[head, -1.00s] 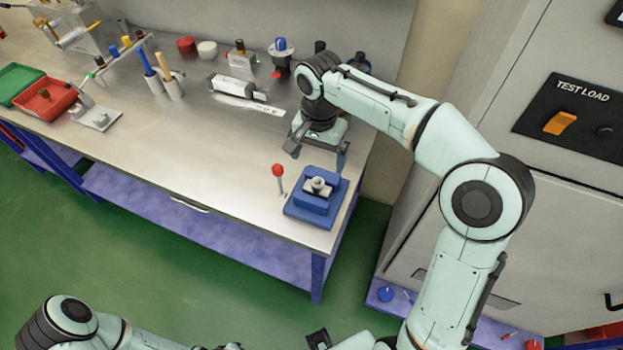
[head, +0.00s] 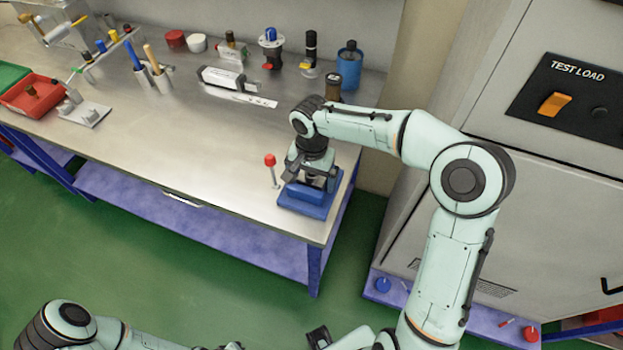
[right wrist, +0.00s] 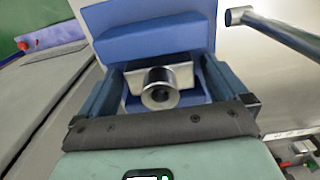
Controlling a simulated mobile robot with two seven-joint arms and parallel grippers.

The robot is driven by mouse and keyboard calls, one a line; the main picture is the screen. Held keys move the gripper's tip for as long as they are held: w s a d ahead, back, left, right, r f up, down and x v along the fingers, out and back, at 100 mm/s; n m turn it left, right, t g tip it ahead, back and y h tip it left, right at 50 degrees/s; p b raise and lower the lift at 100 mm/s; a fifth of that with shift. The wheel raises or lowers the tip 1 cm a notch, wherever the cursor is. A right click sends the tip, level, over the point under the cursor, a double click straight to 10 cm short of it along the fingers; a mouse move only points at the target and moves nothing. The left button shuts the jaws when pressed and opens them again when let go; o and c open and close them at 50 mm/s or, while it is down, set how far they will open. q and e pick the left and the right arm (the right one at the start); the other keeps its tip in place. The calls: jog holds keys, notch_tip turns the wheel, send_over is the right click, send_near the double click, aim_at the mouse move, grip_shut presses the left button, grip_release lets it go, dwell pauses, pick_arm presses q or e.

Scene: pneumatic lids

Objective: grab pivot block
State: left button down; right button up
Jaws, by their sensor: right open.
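The pivot block (right wrist: 159,88) is a small metal block with a round, bored boss. It sits in the blue fixture (head: 301,198) at the right front corner of the workbench; the fixture also shows in the right wrist view (right wrist: 150,40). My right gripper (head: 318,182) is over the fixture and mostly hides the block in the head view. In the right wrist view, the right gripper (right wrist: 160,78) is open, with one finger on each side of the block and small gaps visible.
A red-knobbed lever (head: 271,165) stands just left of the fixture. A brown-black cylinder (head: 334,88) and a blue container (head: 351,65) stand behind. The bench's middle front is clear. A grey test cabinet (head: 550,150) rises to the right.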

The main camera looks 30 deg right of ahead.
jog(key=c, duration=1.2)
jog(key=shift+o, duration=0.2)
jog(key=shift+r, duration=0.1)
